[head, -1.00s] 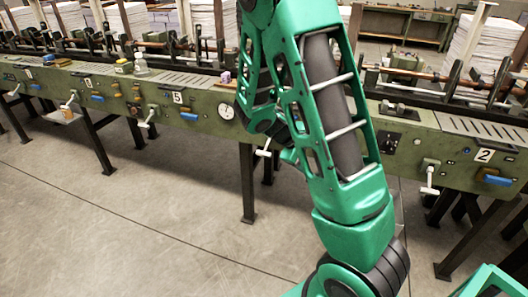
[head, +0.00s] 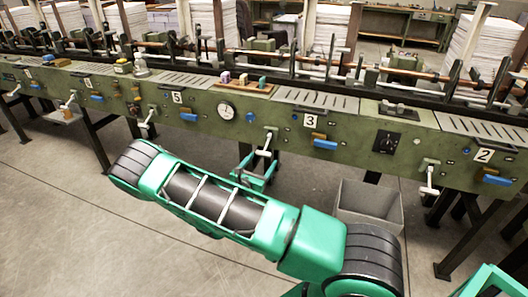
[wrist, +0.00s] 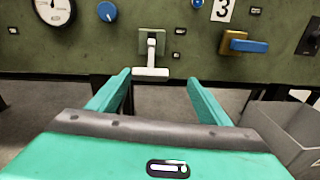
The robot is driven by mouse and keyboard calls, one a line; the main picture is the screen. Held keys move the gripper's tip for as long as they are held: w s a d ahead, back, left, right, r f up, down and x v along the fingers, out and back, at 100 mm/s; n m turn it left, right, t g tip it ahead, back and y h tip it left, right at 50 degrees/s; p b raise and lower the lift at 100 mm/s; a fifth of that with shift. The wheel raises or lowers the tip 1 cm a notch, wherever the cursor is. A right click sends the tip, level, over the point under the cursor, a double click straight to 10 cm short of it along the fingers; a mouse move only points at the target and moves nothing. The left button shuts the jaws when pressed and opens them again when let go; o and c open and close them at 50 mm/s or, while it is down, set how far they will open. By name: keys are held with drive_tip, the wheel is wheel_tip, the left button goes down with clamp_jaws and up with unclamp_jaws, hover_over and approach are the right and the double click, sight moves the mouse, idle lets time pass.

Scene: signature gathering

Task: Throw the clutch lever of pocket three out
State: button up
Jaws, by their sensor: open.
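The number 3 plate (head: 311,120) marks pocket three on the green machine front; it also shows in the wrist view (wrist: 222,9). Left of and below it, a lever with a white T-shaped handle (head: 264,152) sticks out from a pale mounting plate. In the wrist view the handle (wrist: 151,72) hangs down with its crossbar level. My gripper (wrist: 158,76) is open and empty, its two green fingers pointing at the panel, one to each side of the crossbar. I cannot tell how far the fingertips are from it. In the head view my gripper (head: 254,178) is low at the lever.
Right of the lever is a blue handle on a brass fitting (wrist: 240,45). A dial (head: 226,112) and a blue knob (wrist: 107,11) are to the left. A grey bin (head: 368,207) stands on the floor to the right. The floor in front is mostly open.

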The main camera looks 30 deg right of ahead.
sight(267, 144)
drive_tip(key=shift+w+a+f+n+t+y, duration=0.35)
drive_tip(key=shift+a+f+n+t, duration=0.15)
drive_tip(key=shift+n, duration=0.2)
drive_tip(key=shift+w, duration=0.15)
drive_tip(key=x, duration=1)
drive_tip(key=shift+d, duration=0.15)
drive_tip(key=shift+w+r, duration=0.1)
